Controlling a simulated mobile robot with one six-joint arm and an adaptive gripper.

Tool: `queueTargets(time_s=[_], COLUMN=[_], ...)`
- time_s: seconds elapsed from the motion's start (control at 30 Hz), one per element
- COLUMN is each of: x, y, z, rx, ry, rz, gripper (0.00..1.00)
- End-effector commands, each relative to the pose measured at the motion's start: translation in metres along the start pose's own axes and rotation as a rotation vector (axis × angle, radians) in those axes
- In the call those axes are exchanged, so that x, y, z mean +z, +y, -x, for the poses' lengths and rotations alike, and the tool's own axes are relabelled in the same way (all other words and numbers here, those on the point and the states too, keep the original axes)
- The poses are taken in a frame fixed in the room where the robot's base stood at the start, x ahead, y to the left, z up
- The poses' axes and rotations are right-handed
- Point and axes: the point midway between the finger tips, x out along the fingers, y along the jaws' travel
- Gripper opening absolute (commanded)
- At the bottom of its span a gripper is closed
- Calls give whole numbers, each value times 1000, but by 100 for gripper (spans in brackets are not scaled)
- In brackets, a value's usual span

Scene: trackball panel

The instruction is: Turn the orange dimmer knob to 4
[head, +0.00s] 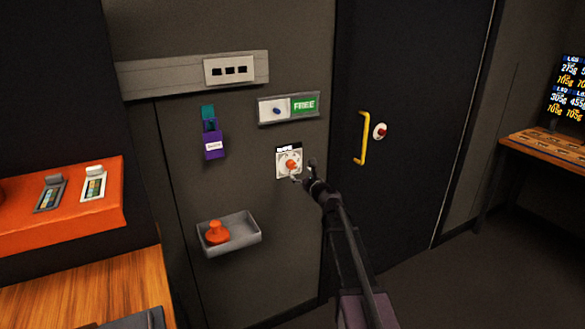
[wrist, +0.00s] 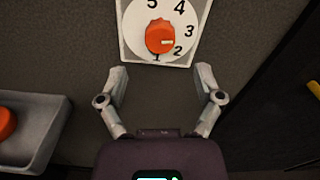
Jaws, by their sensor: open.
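The orange dimmer knob (head: 291,164) sits on a white dial plate (head: 281,174) on the dark wall panel. In the wrist view the knob (wrist: 159,35) is at the top centre, on the numbered dial (wrist: 134,35). Its pale mark is on the right side and points roughly between 2 and 3. My gripper (head: 304,170) is open and empty close to the dial. In the wrist view the fingertips of my gripper (wrist: 162,76) are spread below the dial, apart from the knob.
A grey tray (head: 243,246) with an orange knob-like object (head: 216,232) is fixed at lower left. A FREE sign (head: 304,104) and a purple holder (head: 212,144) are above. A door with a yellow handle (head: 363,138) is to the right.

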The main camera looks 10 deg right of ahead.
Motion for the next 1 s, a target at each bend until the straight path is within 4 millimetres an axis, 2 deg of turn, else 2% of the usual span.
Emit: queueTargets(time_s=[0.03,0.1,0.4,0.6,0.9,1.0], x=[0,0,0,0,0,0], y=[-1,-1,0,0,1,1], z=[-12,-22,-56,-63,-63,-63], rx=[1,1,1,1,1,1], ry=[0,0,0,0,0,0], rz=[0,0,0,0,0,0], gripper=[85,85,85,85,85,55])
